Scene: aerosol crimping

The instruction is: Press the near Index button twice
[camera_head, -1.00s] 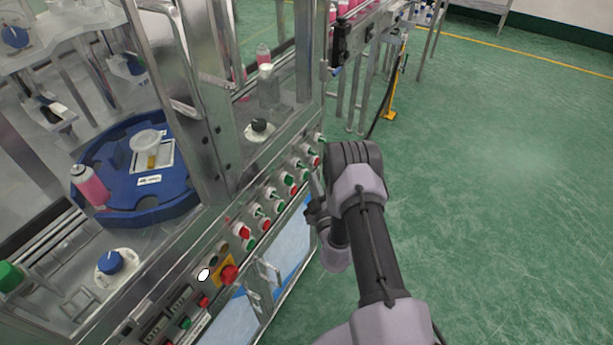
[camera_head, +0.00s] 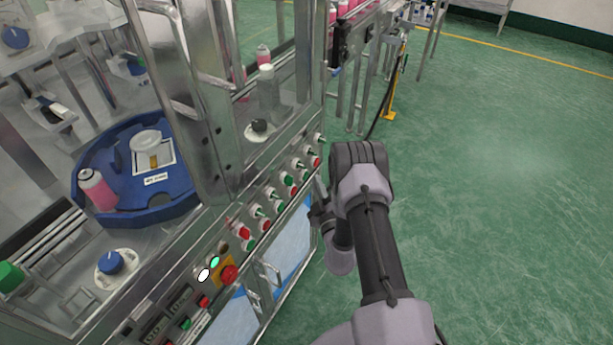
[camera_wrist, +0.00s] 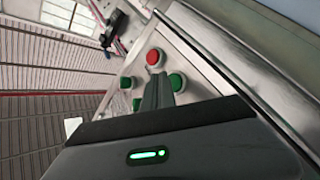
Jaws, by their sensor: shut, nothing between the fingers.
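My gripper (camera_head: 319,190) is at the far end of the machine's front panel in the head view, partly hidden by my arm. In the wrist view its closed fingers (camera_wrist: 160,88) point at the panel, with tips close to a green button (camera_wrist: 177,82). I cannot tell whether they touch it. A red button (camera_wrist: 155,57) and another green button (camera_wrist: 126,82) sit beside the fingers. In the head view the panel carries a row of red and green buttons (camera_head: 291,180). No Index label is legible, so I cannot tell which button is the near Index one.
A red emergency stop (camera_head: 229,274) on a yellow plate sits lower on the panel, beside a lit green lamp (camera_head: 215,261) and a white lamp (camera_head: 204,275). A blue turntable (camera_head: 160,205) holds a pink can (camera_head: 97,190). Open green floor (camera_head: 500,200) lies to the right.

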